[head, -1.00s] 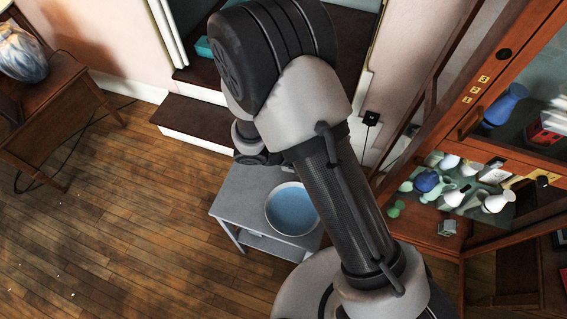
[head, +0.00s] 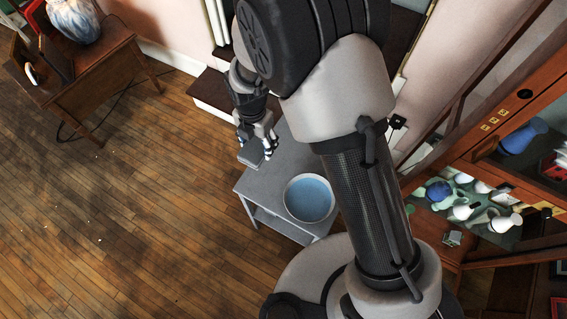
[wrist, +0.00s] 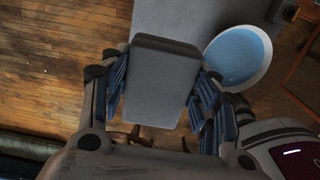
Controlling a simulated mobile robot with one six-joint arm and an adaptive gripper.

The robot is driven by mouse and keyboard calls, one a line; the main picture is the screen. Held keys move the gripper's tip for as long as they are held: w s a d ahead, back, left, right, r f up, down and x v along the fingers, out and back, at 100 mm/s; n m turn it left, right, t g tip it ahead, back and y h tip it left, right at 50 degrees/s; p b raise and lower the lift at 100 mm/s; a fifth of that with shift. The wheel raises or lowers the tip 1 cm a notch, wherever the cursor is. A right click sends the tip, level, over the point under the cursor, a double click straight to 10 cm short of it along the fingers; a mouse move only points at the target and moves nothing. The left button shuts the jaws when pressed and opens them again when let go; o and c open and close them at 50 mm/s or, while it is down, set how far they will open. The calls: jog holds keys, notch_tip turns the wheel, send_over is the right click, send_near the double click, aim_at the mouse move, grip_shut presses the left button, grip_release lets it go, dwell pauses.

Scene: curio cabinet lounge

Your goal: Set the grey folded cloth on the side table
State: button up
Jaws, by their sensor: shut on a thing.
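The grey folded cloth (wrist: 160,85) is held between the blue-padded fingers of my gripper (wrist: 160,100) in the wrist view. In the head view my gripper (head: 259,142) is shut on the cloth (head: 255,154) at the left edge of the side table. The side table (head: 268,185) is small and grey, with a lower shelf; its top also shows in the wrist view (wrist: 185,18). The cloth overlaps the table's edge in the picture. I cannot tell whether it touches the top.
A blue-and-white bowl (head: 309,198) takes up the right front part of the tabletop. A glass-fronted wooden cabinet (head: 470,150) with several vases stands at the right. A wooden desk (head: 90,75) with a patterned vase (head: 74,20) is at the far left. Wooden floor lies clear between.

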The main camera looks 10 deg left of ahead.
aim_at(264, 175)
notch_tip(264, 175, down, 20)
jog(key=b, duration=0.4)
jog(key=shift+b, duration=0.3)
jog(key=shift+d, duration=0.1)
jog(key=o, duration=1.4)
notch_tip(264, 175, up, 12)
jog(key=p, duration=0.3)
jog(key=shift+r, duration=0.1)
